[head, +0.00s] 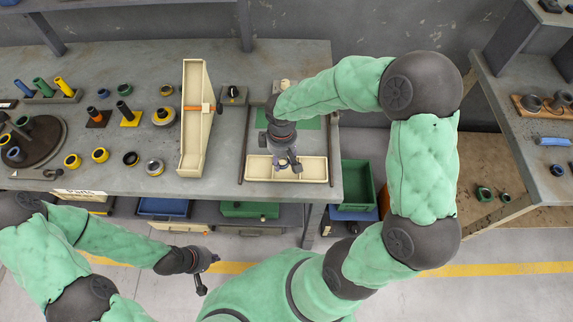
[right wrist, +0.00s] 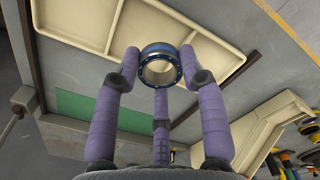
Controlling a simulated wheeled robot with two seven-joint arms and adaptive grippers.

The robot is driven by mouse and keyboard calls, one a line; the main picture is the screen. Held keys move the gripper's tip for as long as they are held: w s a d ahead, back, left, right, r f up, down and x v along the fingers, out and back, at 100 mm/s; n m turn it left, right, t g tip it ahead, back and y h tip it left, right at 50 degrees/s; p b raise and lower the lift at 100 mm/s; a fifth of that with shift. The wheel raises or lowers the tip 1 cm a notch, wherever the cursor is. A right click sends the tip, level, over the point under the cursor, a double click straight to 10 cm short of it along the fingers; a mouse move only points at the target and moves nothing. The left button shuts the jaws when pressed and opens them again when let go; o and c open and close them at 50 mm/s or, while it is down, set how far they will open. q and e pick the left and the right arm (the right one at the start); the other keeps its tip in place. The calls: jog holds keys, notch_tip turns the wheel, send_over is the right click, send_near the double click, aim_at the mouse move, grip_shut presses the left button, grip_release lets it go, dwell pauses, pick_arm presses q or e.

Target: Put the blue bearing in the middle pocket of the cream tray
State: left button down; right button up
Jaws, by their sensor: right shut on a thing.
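The cream tray (head: 315,170) lies near the front edge of the bench, its pockets in a row. My right gripper (head: 285,162) is over the tray's middle part and points down.
A green mat (head: 305,122) lies behind the tray. Several rings and pegs stand further left. A green crate (head: 357,187) sits below the bench's right edge.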

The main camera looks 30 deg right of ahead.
aim_at(287, 165)
jog(key=shift+d+f, duration=0.6)
jog(key=shift+f, duration=0.1)
jog(key=shift+d+f+b, duration=0.15)
jog(key=shift+f+b, duration=0.4)
jog(key=shift+f, duration=1.15)
jog(key=shift+f, duration=0.2)
jog(key=o, duration=0.9)
jog(key=shift+r, duration=0.1)
